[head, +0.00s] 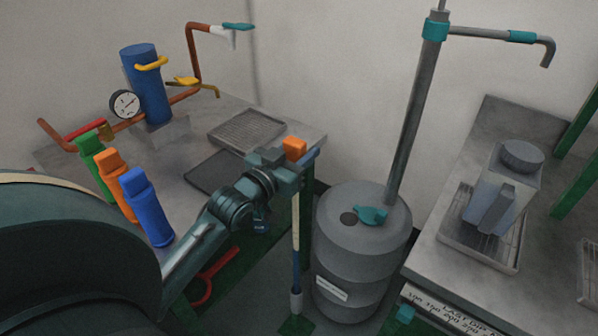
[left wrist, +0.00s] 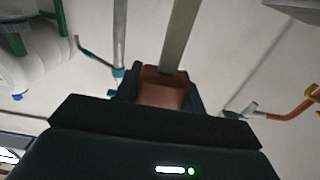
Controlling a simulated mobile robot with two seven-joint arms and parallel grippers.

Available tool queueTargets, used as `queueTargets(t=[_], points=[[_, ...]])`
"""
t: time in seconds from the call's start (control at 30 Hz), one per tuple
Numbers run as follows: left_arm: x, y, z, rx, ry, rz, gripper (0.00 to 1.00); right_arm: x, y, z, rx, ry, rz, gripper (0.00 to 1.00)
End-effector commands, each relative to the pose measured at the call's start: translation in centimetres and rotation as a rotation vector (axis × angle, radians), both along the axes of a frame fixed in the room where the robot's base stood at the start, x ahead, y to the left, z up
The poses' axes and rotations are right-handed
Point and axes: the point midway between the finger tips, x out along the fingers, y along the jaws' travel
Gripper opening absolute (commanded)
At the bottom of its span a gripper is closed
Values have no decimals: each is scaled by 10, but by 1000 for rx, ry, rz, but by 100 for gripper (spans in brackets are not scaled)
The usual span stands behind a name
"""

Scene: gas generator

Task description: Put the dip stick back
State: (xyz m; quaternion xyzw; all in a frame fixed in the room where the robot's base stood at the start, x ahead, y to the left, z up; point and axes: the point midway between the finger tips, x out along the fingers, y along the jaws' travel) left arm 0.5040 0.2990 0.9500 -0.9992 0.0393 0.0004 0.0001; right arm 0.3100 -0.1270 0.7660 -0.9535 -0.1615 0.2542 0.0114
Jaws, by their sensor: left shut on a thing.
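My left gripper (head: 292,158) is shut on the orange handle of the dip stick. The dip stick (head: 296,228) hangs nearly upright from it, pale above and blue lower down, with a grey end. In the left wrist view the handle (left wrist: 164,92) sits between the fingers, and the stick (left wrist: 182,36) runs from it to the top edge. The grey drum (head: 362,248) stands just right of the stick. Its top has an open dark hole (head: 348,218) beside a teal pump fitting (head: 372,215). The stick is outside the drum. My right gripper is not in view.
A tall pipe (head: 410,120) rises from the drum. The left bench (head: 285,128) carries green, orange and blue bottles (head: 146,207), a blue cylinder (head: 147,85) and copper piping. The right bench (head: 440,255) holds a grey jug (head: 500,190) on a grated tray.

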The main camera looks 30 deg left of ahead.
Motion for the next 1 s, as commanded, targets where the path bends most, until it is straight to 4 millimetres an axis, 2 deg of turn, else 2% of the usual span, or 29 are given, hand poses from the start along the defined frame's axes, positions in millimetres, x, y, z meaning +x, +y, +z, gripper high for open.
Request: queueTargets(t=[0.33, 0.77, 0.8, 1.0], points=[[0, 0, -41, 0, 2, 0, 4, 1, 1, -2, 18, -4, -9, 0], [0, 0, -48, 0, 0, 0, 4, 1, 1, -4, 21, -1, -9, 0], [0, 0, -48, 0, 0, 0, 43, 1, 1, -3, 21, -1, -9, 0], [0, 0, -47, 0, 0, 0, 59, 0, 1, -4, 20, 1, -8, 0]])
